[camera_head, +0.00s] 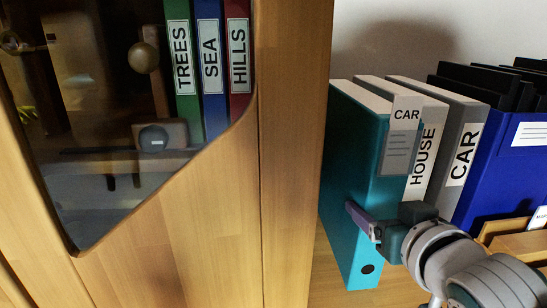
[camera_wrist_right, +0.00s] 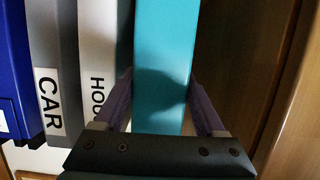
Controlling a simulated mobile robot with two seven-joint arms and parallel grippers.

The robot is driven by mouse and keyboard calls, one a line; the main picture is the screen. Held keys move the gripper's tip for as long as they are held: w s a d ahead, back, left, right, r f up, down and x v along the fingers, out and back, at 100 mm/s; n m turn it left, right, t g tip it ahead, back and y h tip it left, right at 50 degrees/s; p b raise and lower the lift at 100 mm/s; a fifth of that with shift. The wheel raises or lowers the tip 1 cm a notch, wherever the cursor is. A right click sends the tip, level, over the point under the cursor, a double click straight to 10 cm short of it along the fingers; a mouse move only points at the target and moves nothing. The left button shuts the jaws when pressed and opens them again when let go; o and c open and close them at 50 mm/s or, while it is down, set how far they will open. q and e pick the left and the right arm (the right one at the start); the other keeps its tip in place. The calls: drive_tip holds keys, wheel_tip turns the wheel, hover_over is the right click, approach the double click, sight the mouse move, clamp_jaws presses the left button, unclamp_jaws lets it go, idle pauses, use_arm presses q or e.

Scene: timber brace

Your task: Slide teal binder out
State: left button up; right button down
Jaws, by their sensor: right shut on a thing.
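The teal binder (camera_head: 350,170) stands upright at the left end of a row of binders in the head view, with its spine toward me. A label reading CAR is on its spine. My right gripper (camera_head: 385,222) is shut on the lower part of the teal binder, one finger on its left face. In the right wrist view the teal binder (camera_wrist_right: 163,75) stands between the two fingers of my right gripper (camera_wrist_right: 165,105). The finger on the right side of the binder is mostly hidden in the head view. My left gripper is not in view.
A white HOUSE binder (camera_head: 432,125) and a grey CAR binder (camera_head: 470,120) stand close on the right. Beyond is a blue file box (camera_head: 500,165) with dark folders. A wooden cabinet (camera_head: 290,150) with a glass door stands close on the left.

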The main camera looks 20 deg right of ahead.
drive_tip(key=shift+s+a+p, duration=0.15)
drive_tip(key=shift+s+p, duration=0.1)
drive_tip(key=shift+s, duration=0.35)
drive_tip(key=shift+s+a+p, duration=0.15)
drive_tip(key=shift+s+p, duration=0.1)
drive_tip(key=shift+s, duration=0.3)
drive_tip(key=shift+c, duration=0.6)
unclamp_jaws()
drive_tip(key=shift+p+v, duration=0.85)
drive_tip(key=shift+v, duration=0.15)
drive_tip(key=p+v, duration=0.3)
drive_tip(key=v, duration=0.3)
drive_tip(key=shift+p, duration=0.3)
